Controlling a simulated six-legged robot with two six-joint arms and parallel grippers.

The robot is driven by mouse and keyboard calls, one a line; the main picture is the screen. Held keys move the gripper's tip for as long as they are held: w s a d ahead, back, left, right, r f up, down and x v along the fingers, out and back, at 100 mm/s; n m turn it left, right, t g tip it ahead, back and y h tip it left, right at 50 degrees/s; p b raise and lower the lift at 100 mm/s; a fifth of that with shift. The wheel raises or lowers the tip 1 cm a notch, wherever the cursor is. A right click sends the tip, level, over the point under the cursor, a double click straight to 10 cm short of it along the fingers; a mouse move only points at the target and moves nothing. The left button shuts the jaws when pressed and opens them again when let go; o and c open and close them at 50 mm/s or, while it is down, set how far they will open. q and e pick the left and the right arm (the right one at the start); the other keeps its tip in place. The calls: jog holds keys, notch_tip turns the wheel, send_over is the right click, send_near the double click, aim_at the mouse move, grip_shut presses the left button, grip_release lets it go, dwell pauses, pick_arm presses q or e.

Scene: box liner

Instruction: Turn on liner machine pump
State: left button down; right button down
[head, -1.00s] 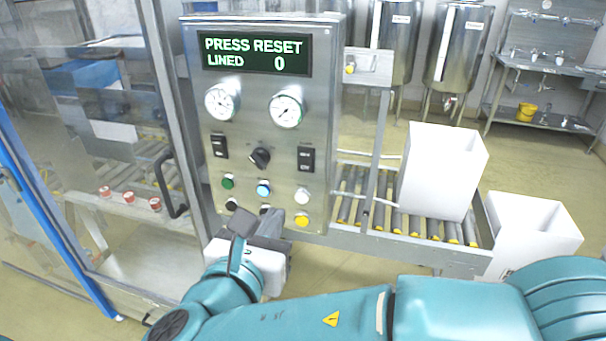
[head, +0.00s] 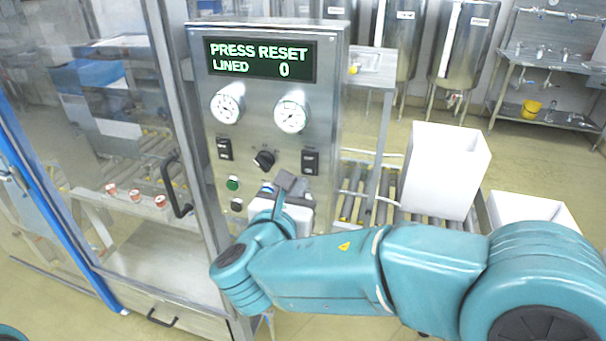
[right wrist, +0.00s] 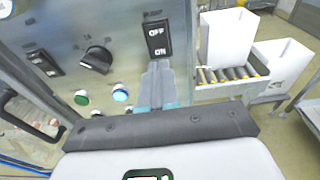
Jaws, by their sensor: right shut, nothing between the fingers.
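The liner machine's control panel (head: 264,110) is upright, with a display (head: 262,60) reading PRESS RESET, LINED 0. It has a left black rocker switch (head: 224,149), a right black rocker switch (head: 310,162) and a black rotary knob (head: 264,160) between them. In the right wrist view, the right rocker switch (right wrist: 158,38) is marked OFF above and ON below; its small label is too blurred to read. My right gripper (head: 291,182) is shut and empty, just below the right switch; its fingertips (right wrist: 158,68) appear close to it, contact unclear. My left gripper is out of view.
Two gauges sit above the switches. A glass door with a black handle (head: 176,190) stands left. A roller conveyor carries a white box (head: 446,170) at right.

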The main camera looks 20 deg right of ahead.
aim_at(308, 173)
jog(key=x, duration=0.3)
jog(key=shift+d+p, duration=0.15)
jog(key=shift+p, duration=0.25)
jog(key=shift+w, duration=0.15)
jog(key=shift+d, duration=0.1)
jog(key=shift+f+b, duration=0.2)
jog(key=shift+b, duration=0.1)
jog(key=shift+r, duration=0.15)
